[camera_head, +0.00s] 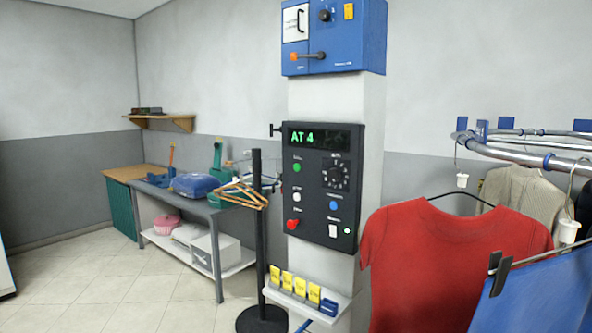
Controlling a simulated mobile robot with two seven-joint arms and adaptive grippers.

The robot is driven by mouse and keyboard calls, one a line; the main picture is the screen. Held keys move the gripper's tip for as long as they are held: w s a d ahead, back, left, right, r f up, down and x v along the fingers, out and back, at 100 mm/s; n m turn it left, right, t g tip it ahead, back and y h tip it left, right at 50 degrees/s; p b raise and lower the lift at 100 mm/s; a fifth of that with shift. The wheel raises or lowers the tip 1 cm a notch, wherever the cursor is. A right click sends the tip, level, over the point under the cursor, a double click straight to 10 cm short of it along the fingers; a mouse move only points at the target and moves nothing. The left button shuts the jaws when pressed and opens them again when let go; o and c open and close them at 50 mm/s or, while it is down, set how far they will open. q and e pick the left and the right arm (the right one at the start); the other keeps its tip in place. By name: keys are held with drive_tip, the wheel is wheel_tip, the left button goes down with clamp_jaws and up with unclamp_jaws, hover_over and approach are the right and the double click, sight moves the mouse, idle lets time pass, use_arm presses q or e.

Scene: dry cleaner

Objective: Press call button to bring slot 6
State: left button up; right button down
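A dark control panel (314,215) is mounted on a pale column in the middle of the head view. Its display (318,137) reads "AT 4" in green. Below are a green button (297,167), a round dial (336,174), a white button (297,197), a blue button (333,206) and a red button or knob (293,224). The labels are too small to read, so I cannot tell which is the call button. Neither gripper is in view.
A garment rail (522,157) with a red shirt (455,262) and other clothes fills the right side. A black stand with wooden hangers (240,194) is left of the panel. A small shelf with yellow tags (300,287) juts out below it. The floor at left is clear.

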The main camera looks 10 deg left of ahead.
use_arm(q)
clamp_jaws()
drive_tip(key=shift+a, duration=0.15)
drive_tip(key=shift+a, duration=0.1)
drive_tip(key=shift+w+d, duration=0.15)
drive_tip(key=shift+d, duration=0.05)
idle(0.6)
